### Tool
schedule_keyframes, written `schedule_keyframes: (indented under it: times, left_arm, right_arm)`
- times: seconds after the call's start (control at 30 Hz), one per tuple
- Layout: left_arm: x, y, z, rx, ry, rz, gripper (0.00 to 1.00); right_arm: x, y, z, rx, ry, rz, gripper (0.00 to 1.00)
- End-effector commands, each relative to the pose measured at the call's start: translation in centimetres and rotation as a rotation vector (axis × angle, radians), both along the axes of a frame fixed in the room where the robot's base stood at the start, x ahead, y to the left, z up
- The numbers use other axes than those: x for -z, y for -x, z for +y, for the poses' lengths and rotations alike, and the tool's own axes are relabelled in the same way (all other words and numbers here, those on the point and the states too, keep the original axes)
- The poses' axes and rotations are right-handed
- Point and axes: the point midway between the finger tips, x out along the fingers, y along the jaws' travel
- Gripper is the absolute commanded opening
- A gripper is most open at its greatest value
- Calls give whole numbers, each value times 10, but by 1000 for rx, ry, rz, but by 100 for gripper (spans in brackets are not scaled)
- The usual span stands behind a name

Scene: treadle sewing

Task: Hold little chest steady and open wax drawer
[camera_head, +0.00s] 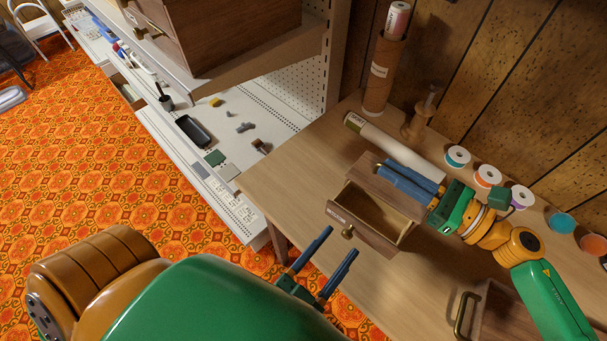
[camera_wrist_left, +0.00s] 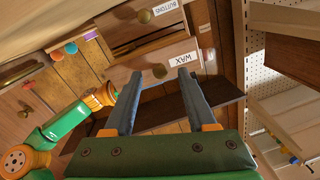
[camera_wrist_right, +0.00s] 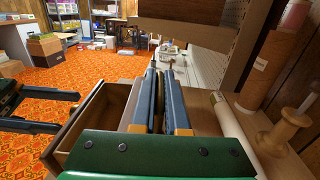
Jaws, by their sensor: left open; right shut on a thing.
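The little chest (camera_head: 366,174) is a small brown wooden box on the table. One of its drawers (camera_head: 371,206) stands pulled out and looks empty; its small front label is hard to read in the head view. The left wrist view shows a front labelled WAX (camera_wrist_left: 150,72) with a round knob, and a front labelled BUTTONS (camera_wrist_left: 165,18). My left gripper (camera_head: 338,242) is open and empty, just in front of the pulled-out drawer and apart from its knob. My right gripper (camera_head: 398,172) lies over the chest top, its fingers nearly together on the chest; the contact is hidden.
Several thread spools (camera_head: 458,157) line the table's back along the wall. A rolled sheet (camera_head: 396,147), a cardboard tube (camera_head: 381,77) and a wooden stand (camera_head: 417,126) are behind the chest. A handled wooden box (camera_head: 507,310) is at front right. A shelf with small items (camera_head: 195,130) lies left.

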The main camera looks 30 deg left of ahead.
Motion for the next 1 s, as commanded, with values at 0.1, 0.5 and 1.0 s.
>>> schedule_keyframes:
  times: [0.1, 0.5, 1.0]
  left_arm:
    - [2, 35, 7, 4, -4, 10, 57]
    - [0, 96, 21, 2, 1, 1, 57]
    - [0, 96, 21, 1, 1, 0, 57]
  right_arm:
    - [0, 0, 0, 1, 0, 0, 0]
    - [0, 0, 0, 0, 0, 0, 0]
    - [0, 0, 0, 0, 0, 0, 47]
